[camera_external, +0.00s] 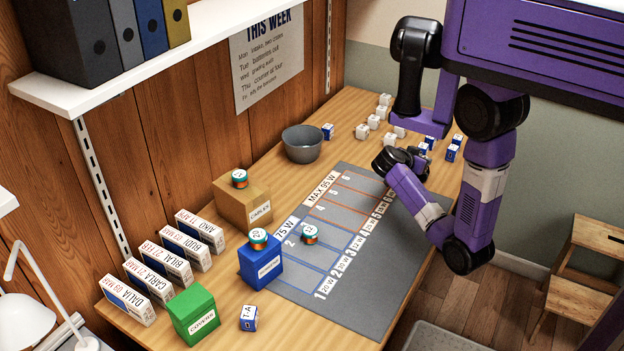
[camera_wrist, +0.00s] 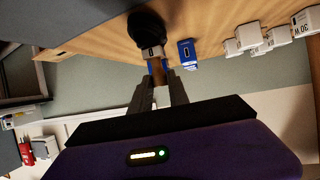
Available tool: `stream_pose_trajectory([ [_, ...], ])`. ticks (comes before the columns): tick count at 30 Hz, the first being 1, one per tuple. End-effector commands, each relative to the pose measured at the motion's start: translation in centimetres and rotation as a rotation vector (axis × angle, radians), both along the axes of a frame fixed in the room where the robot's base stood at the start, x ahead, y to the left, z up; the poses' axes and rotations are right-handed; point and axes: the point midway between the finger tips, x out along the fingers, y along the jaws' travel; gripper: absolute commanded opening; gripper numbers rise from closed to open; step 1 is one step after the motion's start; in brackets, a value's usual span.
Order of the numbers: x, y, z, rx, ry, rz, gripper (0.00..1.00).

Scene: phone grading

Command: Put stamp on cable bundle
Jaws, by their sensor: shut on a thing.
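My gripper (camera_external: 408,160) is above the far right part of the table, past the far end of the grey mat. In the wrist view its fingers (camera_wrist: 158,88) are shut on a brown handle-like piece with a dark round end (camera_wrist: 147,30), which looks like the stamp. I cannot tell for sure which is the cable bundle. My gripper is well apart from all three.
The grey mat (camera_external: 350,310) has numbered watt lanes. A brown box (camera_external: 232,206), a blue box (camera_external: 262,268) and a green box (camera_external: 192,312) stand left. A grey bowl (camera_external: 302,146) is at the back. Several white and blue cubes (camera_external: 362,131) lie near my gripper.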

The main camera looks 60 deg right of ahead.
Motion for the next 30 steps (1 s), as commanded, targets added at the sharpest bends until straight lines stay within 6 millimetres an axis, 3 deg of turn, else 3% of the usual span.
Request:
stream_pose_trajectory([
  [11,0.0,0.0,-0.5,-0.001,-0.001,0.000,0.00],
  [12,0.0,0.0,-0.3,-0.001,-0.001,0.000,0.29],
  [15,0.0,0.0,-0.3,-0.001,0.000,0.000,0.43],
  [26,0.0,0.0,0.1,-0.001,0.000,0.000,0.43],
  [30,0.4,1.4,0.6,-0.002,-0.001,0.003,0.43],
])
